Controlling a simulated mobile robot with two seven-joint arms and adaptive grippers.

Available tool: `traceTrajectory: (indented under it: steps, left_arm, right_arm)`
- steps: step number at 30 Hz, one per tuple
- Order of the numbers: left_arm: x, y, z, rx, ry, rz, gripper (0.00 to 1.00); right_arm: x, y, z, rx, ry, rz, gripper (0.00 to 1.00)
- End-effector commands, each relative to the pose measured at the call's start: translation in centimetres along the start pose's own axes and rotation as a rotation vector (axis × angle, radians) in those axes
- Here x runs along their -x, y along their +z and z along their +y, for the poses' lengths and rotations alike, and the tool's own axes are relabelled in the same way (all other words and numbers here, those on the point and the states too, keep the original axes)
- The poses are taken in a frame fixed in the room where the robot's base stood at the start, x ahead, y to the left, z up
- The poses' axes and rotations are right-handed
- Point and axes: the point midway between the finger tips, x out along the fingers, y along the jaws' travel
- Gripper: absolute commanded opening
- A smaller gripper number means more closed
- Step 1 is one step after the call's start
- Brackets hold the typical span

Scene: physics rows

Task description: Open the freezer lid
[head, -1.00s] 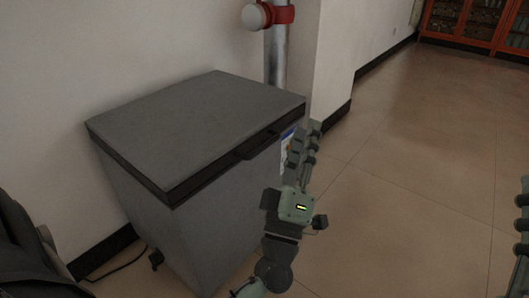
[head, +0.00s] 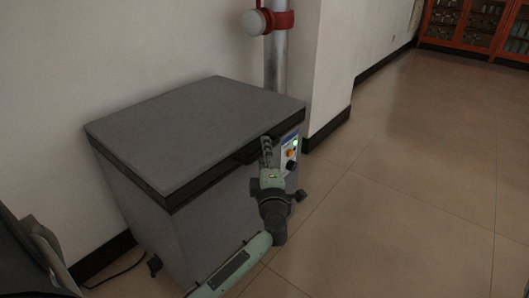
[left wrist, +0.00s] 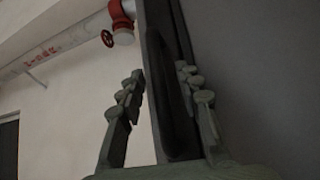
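The grey chest freezer (head: 212,235) stands against the wall at the left of the head view. Its grey lid (head: 195,130) lies flat and looks closed. The dark lid handle (head: 247,156) is on the front edge; it also shows as an upright dark bar in the left wrist view (left wrist: 174,95). My left gripper (head: 266,146) is at the handle's right end. In the left wrist view its fingers (left wrist: 162,88) are apart, with the handle and lid edge between them. I cannot tell whether either finger touches. My right gripper is out of view.
A control panel with knobs (head: 290,153) is on the freezer's front, right of my left gripper. A pipe with a red fitting (head: 279,20) rises behind the freezer. The tiled floor (head: 400,190) to the right is clear.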

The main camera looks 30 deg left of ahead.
Motion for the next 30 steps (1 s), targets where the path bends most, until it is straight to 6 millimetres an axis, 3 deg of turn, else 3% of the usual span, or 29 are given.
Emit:
traceTrajectory:
  steps: [9, 17, 30]
  left_arm:
    - [-0.31, 0.0, 0.03, -0.001, 0.0, 0.0, 0.33]
    - [-0.29, 0.0, 0.03, -0.001, 0.0, 0.0, 0.01]
    - [-0.27, 0.03, 0.04, 0.0, -0.001, -0.001, 0.0]
  right_arm:
    - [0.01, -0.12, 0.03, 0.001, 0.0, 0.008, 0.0]
    - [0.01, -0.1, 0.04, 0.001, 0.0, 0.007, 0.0]
    - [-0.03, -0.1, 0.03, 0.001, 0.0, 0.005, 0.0]
